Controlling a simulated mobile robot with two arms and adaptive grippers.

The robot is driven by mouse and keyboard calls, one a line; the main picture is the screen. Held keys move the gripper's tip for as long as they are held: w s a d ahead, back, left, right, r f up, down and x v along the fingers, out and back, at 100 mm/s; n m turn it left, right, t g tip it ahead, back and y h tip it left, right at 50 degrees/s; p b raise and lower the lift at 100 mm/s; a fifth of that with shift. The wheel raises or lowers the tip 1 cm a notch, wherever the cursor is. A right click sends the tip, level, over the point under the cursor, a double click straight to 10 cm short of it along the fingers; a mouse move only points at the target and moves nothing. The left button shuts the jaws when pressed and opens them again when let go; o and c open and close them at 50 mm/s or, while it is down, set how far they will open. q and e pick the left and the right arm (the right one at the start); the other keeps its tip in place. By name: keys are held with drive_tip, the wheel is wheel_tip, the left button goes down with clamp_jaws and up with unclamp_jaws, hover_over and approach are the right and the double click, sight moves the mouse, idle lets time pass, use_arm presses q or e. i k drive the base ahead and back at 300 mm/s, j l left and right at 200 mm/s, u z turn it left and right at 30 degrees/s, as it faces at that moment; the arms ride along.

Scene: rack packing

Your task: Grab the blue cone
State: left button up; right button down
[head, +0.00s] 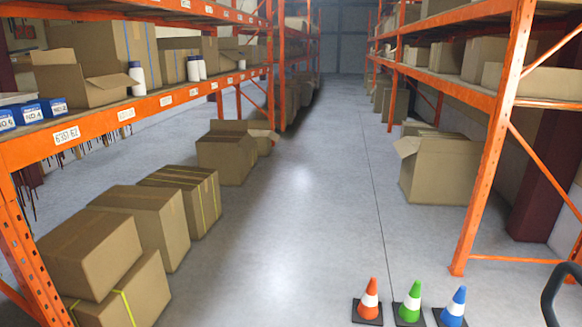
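The blue cone (453,308) stands upright on the floor at the bottom right of the head view. It has a white band and a dark square base, which is partly cut off by the lower picture edge. A green cone (410,303) stands just left of it, and an orange cone (369,300) stands left of the green one. The three form a short row with small gaps between the cones. Neither of my grippers shows in this view.
An orange rack (160,100) with boxes runs along the left; another orange rack (490,150) stands right, behind the cones. Cardboard boxes (90,245) line the left floor. A black curved bar (550,292) shows at the right edge. The middle aisle floor (290,230) is clear.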

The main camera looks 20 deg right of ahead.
sight(452, 315)
drive_tip(key=i+l+z, duration=0.2)
drive_tip(key=i+z, duration=0.65)
drive_tip(key=i, duration=0.15)
drive_tip(key=i+z, duration=0.4)
drive_tip(key=i+j+z, duration=0.4)
drive_tip(key=i, duration=0.15)
